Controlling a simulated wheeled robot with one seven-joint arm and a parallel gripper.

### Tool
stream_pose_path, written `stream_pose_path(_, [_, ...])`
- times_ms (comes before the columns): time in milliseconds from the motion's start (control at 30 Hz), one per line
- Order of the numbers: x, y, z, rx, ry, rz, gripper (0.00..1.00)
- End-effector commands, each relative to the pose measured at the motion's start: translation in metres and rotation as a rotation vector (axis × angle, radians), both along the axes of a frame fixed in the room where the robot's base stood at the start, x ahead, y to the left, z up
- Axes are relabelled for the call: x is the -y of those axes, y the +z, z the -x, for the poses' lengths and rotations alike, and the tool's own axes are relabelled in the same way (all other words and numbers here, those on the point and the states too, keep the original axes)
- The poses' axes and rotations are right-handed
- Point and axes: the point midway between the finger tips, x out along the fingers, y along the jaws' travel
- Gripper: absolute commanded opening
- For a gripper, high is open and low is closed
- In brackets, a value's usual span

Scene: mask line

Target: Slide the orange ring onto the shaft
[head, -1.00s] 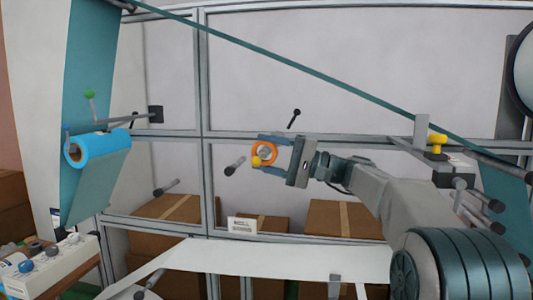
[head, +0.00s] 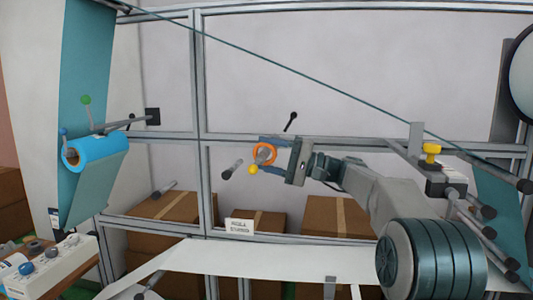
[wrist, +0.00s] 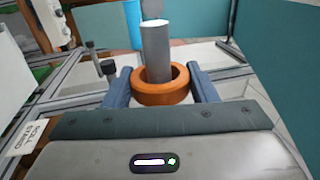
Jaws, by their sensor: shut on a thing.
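My gripper (head: 266,153) is shut on the orange ring (head: 273,150), with a blue finger on each side of it. In the wrist view the ring (wrist: 161,97) sits between the two fingertips. The grey shaft (wrist: 156,50) rises through the ring's hole, its pale end clear above the rim, so the ring appears to be around it. The ring's near rim hides the lower shaft. In the head view a grey end of the shaft (head: 263,154) shows inside the ring, and the gripper reaches in from the right. How far along the shaft the ring sits is unclear.
A yellow ball (head: 253,169) is just below the ring. Another grey roller (head: 232,169) juts out to the left. A black-knobbed lever (head: 291,121) stands above. A blue roll (head: 98,151) hangs at left, and a white web (head: 270,258) crosses below.

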Motion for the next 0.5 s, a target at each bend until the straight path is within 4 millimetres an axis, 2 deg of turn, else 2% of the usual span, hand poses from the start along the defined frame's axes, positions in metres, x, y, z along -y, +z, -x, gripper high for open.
stream_pose_path(267, [0.000,0.000,0.000,0.000,0.000,0.000,0.30])
stream_pose_path(500, [0.002,0.002,-0.011,-0.001,0.000,0.000,0.30])
